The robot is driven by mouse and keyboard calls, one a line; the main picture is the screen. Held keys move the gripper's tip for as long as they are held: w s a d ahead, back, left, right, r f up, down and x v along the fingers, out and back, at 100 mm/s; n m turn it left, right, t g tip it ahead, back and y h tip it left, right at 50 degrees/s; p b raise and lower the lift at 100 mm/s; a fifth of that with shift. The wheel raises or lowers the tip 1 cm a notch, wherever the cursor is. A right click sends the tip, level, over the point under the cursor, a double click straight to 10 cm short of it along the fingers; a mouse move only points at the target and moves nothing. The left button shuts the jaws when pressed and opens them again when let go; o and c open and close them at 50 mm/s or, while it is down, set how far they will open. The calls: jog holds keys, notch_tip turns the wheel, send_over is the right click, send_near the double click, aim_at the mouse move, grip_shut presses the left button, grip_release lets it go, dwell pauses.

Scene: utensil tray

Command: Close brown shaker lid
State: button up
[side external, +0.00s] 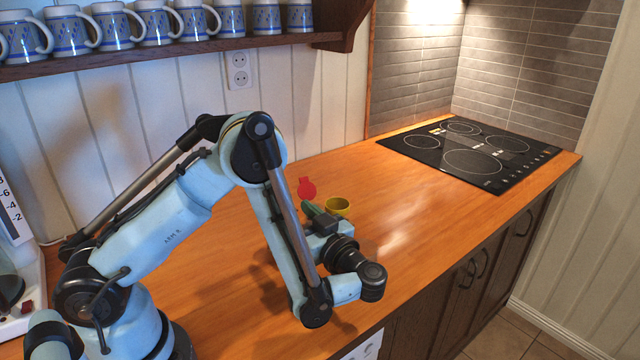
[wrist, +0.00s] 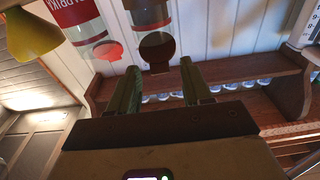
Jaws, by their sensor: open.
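The brown shaker lid (wrist: 157,47) is a dark round disc with a small tab, in the top middle of the wrist view. It appears raised at the edge of a clear shaker body (wrist: 147,13). My gripper (wrist: 160,66) is open, its two green fingers spread on either side of the lid's tab. No contact is clear. In the side view my gripper (side external: 318,215) is low over the counter, and I cannot make out the brown shaker there, likely hidden behind my arm and gripper.
A red lid (side external: 307,188) stands up beside my gripper; it also shows in the wrist view (wrist: 108,50), by a red-labelled container (wrist: 75,12). A yellow bowl-like thing (side external: 338,207) is close on the right. The counter (side external: 400,225) toward the cooktop (side external: 470,150) is clear.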

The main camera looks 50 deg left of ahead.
jog(key=d+r, duration=0.3)
jog(key=r, duration=0.3)
jog(key=shift+r, duration=0.4)
jog(key=shift+a, duration=0.1)
dwell(0.3)
jog(key=w+a+m+g+h, duration=0.1)
jog(key=w+a+g+h, duration=0.1)
jog(key=a+h, duration=0.7)
jog(key=s+d+r+n+t+h, duration=0.1)
jog(key=s+d+r+t+h, duration=0.1)
jog(key=d+r+h, duration=0.6)
jog(key=shift+h, duration=0.9)
jog(key=a+f, duration=0.1)
jog(key=f, duration=0.3)
jog(key=a+f, duration=0.1)
jog(key=f, duration=0.4)
jog(key=a+f, duration=0.1)
jog(key=f, duration=0.4)
